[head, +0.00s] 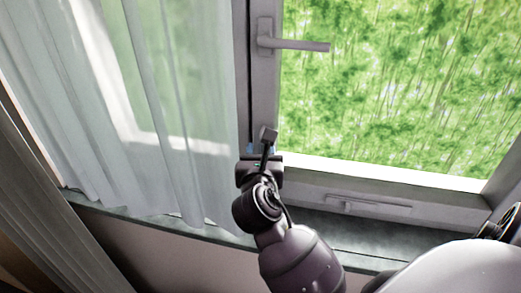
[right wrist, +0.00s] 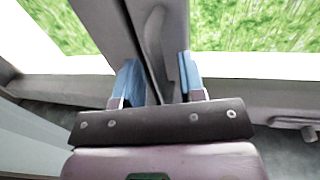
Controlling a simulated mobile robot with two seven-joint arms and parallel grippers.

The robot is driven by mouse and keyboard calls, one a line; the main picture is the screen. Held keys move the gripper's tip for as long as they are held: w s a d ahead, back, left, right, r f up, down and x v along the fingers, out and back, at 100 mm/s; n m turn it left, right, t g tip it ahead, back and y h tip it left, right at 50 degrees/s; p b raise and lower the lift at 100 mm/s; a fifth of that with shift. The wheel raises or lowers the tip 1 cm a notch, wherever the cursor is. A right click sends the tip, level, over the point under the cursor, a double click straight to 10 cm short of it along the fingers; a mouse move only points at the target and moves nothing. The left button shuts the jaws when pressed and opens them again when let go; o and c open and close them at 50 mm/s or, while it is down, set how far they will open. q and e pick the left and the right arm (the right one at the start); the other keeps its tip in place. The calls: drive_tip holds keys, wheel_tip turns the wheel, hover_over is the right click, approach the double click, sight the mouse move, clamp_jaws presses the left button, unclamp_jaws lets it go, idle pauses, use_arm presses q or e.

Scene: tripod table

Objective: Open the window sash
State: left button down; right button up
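The window sash (head: 375,173) has a grey frame around a pane with green foliage behind it. A grey lever handle (head: 300,44) on its upright frame points right, level. My right gripper (head: 252,148) is below this handle, in front of the upright frame by the curtain. In the right wrist view, its two blue fingers (right wrist: 160,78) stand apart. A grey curved upright piece (right wrist: 155,45) on the frame shows between and beyond them; I cannot tell if it is the same handle. No contact is clear. My left gripper is out of view.
A sheer white curtain (head: 185,150) hangs on the left, close to my right gripper. A dark stone sill (head: 340,237) runs below the window. A small latch-like fitting (head: 368,206) sits on the lower frame. The space in front of the pane is clear.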

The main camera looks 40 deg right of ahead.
drive_tip(key=shift+w+d, duration=0.35)
drive_tip(key=shift+w, duration=0.1)
clamp_jaws()
